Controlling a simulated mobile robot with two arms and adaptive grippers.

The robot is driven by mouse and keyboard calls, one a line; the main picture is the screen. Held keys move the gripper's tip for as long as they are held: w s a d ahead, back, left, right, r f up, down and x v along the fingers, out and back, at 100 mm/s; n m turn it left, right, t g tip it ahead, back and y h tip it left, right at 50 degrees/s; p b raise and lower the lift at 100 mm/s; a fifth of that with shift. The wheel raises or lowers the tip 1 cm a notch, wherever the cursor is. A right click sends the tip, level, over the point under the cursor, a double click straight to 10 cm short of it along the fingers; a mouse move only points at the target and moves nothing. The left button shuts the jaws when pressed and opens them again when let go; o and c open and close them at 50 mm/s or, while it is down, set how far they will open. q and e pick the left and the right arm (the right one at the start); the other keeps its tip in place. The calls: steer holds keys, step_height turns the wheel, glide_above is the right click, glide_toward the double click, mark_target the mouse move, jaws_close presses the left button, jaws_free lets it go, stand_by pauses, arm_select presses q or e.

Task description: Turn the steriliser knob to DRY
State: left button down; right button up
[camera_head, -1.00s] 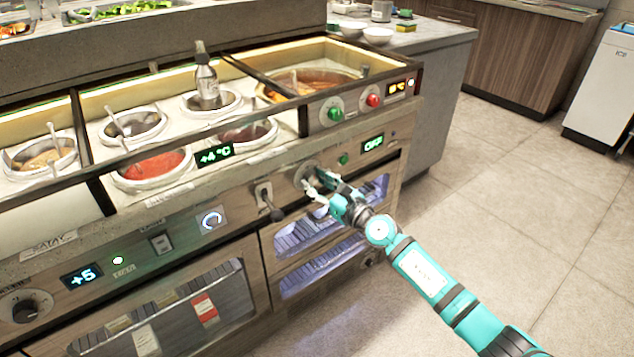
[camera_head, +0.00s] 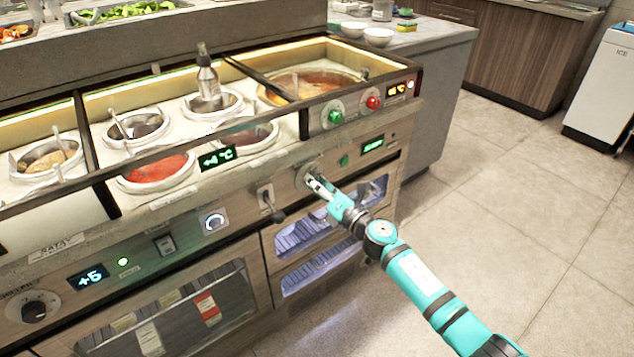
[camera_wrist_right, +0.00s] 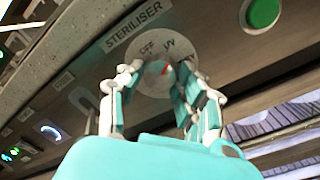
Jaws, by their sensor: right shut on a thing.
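The steriliser knob (camera_wrist_right: 157,72) sits on a round pale dial under the STERILISER label in the right wrist view. The dial shows OFF and UV; I cannot read DRY, and its right side is partly behind a finger. A red mark on the knob points up and right, roughly towards UV. In the head view the dial (camera_head: 307,176) is on the counter's front panel. My right gripper (camera_wrist_right: 154,82) is shut on the knob, one finger on each side; it also shows in the head view (camera_head: 317,184). My left gripper is not in view.
A green button (camera_wrist_right: 262,12) is right of the dial, and a lit green display (camera_head: 373,145) is beyond it. A lever (camera_head: 267,201) juts out to the left. Lit glass-fronted drawers (camera_head: 305,236) lie below. The floor at right is clear.

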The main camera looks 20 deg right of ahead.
arm_select(q)
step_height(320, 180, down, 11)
steer(key=p, duration=0.3)
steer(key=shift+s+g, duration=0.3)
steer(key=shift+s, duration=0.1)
arm_select(e)
steer(key=shift+a+m+h, duration=0.1)
steer(key=shift+m+h, duration=0.2)
steer(key=shift+m, duration=3.8)
steer(key=o, duration=1.1)
steer(key=shift+o, duration=0.2)
steer(key=v, duration=1.2)
steer(key=shift+f, duration=0.15)
